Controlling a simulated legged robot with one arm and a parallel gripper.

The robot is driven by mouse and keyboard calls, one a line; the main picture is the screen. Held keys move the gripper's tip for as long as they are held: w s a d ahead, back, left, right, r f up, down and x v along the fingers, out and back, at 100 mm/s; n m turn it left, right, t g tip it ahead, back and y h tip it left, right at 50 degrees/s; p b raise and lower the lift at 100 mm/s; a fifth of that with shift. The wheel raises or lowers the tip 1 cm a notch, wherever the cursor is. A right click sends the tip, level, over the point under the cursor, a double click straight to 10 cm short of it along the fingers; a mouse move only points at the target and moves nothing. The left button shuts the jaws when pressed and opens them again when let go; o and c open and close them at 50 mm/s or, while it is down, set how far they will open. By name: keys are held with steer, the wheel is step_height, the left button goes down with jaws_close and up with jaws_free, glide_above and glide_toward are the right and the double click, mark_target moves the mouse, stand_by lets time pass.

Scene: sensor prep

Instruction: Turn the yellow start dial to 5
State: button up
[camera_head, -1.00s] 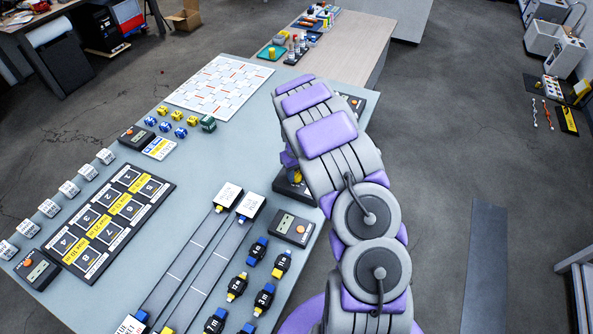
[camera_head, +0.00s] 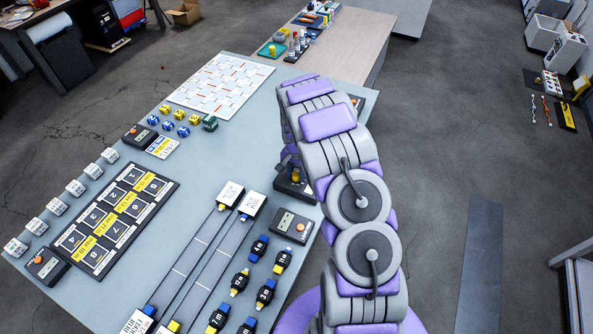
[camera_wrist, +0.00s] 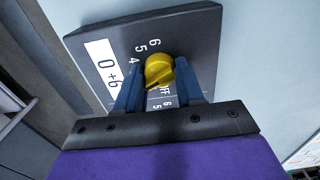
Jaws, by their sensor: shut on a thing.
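The yellow start dial (camera_wrist: 159,69) sits on a dark panel (camera_wrist: 190,27) in the wrist view. Printed numbers 6, 5 and 4 show on the panel beyond the dial, with part of an OFF mark below it. A dark mark shows at the dial's lower left edge. My gripper (camera_wrist: 158,84) has its two blue fingers on either side of the dial and is shut on it.
A white label reading 0+6 (camera_wrist: 102,68) is beside the numbers. On the table (camera_head: 215,155), a dark control box (camera_head: 291,226), two long rails (camera_head: 205,262) and several black modules (camera_head: 265,293) are near the dial box. Open floor (camera_head: 440,150) lies to the right.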

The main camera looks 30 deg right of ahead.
steer(key=m, duration=0.4)
steer(key=shift+w+r+m, duration=0.1)
steer(key=shift+w+m, duration=0.05)
steer(key=shift+m, duration=0.15)
steer(key=m, duration=0.3)
steer(key=shift+m, duration=0.4)
steer(key=m, duration=0.4)
steer(key=shift+m, duration=2)
steer(key=shift+r, duration=0.1)
steer(key=o, duration=0.8)
steer(key=shift+w, duration=0.1)
steer(key=shift+c, duration=0.2)
steer(key=shift+o, duration=1.4)
